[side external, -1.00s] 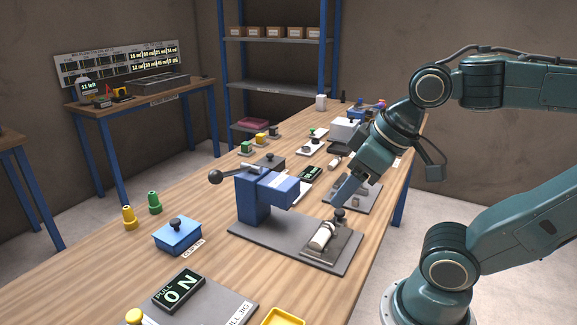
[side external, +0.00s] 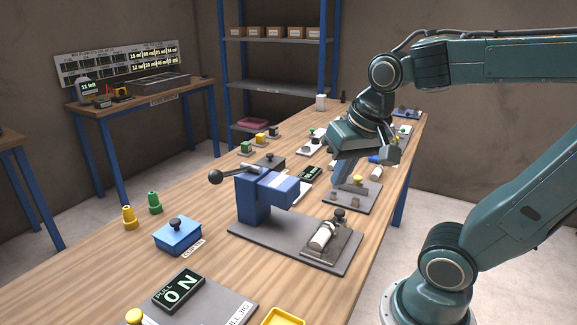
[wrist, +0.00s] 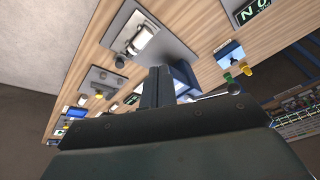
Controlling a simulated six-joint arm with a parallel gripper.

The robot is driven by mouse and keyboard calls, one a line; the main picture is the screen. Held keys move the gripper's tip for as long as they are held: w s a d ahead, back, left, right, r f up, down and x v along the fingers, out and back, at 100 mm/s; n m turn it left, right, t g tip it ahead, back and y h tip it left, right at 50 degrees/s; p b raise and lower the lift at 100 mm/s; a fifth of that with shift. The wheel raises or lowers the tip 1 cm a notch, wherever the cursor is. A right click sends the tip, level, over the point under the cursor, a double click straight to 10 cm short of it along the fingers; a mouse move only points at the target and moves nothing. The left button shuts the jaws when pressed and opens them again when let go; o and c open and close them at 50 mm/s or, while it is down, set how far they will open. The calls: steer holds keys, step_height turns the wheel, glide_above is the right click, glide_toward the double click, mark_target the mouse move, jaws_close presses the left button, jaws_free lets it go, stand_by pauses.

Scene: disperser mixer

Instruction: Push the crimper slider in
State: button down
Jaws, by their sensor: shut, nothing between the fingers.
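The crimper (side external: 253,200) is a blue press with a dark ball-ended lever on a grey base plate. Its slider (side external: 322,252) is a metal plate carrying a white cylinder (side external: 322,235) and a dark knob (side external: 338,216). The slider sits at the right of the base plate, out in front of the blue head, and also shows in the wrist view (wrist: 132,40). My gripper (side external: 337,188) is shut and empty, above the table beyond the slider and apart from the knob. In the wrist view my closed fingers (wrist: 157,85) partly cover the blue press.
A grey plate with a yellow knob (side external: 358,181) lies behind the crimper, close to my gripper. A blue box with a knob (side external: 178,234) and green (side external: 155,203) and yellow (side external: 129,217) pieces stand left. A dark ON sign (side external: 179,290) lies in front.

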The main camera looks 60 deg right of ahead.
steer(key=w+d+f+m+g, duration=0.1)
steer(key=d+f+m+g, duration=0.3)
steer(key=d+m, duration=0.6)
steer(key=w+d+f+m+g, duration=0.2)
steer(key=d+f+m, duration=0.4)
steer(key=m, duration=1.1)
steer(key=d+g, duration=0.1)
steer(key=d, duration=0.3)
steer(key=shift+f+g+y, duration=0.3)
steer(key=shift+f+g, duration=0.05)
steer(key=shift+g, duration=0.05)
steer(key=x, duration=1)
steer(key=shift+f, duration=0.1)
steer(key=shift+w+a+f, duration=0.1)
steer(key=shift+w+a, duration=0.05)
steer(key=shift+w, duration=1.05)
steer(key=shift+w+a+f, duration=0.1)
steer(key=shift+w+a, duration=0.05)
steer(key=shift+w, duration=0.6)
